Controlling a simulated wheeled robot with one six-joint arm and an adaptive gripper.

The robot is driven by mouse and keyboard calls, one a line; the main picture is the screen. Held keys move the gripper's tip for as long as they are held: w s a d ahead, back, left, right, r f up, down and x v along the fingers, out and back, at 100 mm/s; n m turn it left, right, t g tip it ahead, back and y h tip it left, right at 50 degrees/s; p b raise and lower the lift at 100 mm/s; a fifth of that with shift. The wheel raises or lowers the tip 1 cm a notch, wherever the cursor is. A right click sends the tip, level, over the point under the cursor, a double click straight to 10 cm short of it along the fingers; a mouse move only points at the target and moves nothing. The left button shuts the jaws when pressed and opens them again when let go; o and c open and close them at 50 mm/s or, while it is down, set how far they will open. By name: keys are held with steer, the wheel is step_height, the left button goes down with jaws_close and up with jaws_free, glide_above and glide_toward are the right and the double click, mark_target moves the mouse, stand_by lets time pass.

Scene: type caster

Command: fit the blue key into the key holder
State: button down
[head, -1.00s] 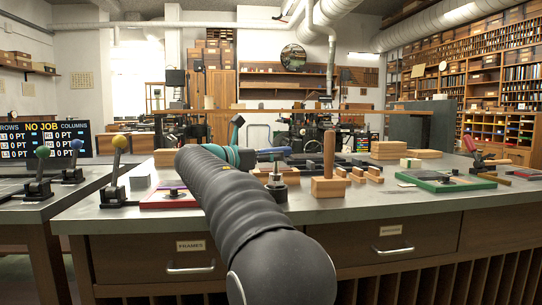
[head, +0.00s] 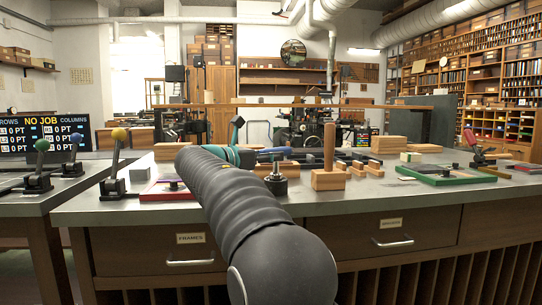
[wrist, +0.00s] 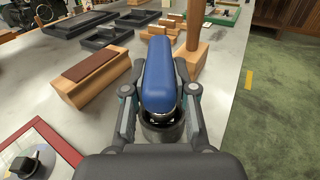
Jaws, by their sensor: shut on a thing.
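The blue key (wrist: 158,60) is held between the fingers of my gripper (wrist: 160,82) in the wrist view. Its blue handle points away from the camera, and a metal part shows at its near end. The blue handle also shows in the head view (head: 274,151), just right of the teal end of my arm. A small dark round stand with a metal top (head: 276,181), which looks like the key holder, sits on the bench below and slightly right of it. I cannot tell whether key and stand touch. My fingers are mostly hidden in the head view.
A wooden block with an upright post (head: 328,178) stands right of the dark stand. A brown-topped wooden block (wrist: 98,72) lies left of the key in the wrist view. A red frame (head: 170,191) and a green frame (head: 447,175) lie on the bench. The front edge is close.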

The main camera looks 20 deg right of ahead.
steer(key=shift+f, duration=0.45)
steer(key=c, duration=0.8)
jaws_free()
steer(key=shift+c, duration=0.2)
steer(key=shift+a, duration=0.15)
steer(key=v, duration=1.1)
steer(key=shift+s+a, duration=0.2)
steer(key=shift+a, duration=0.15)
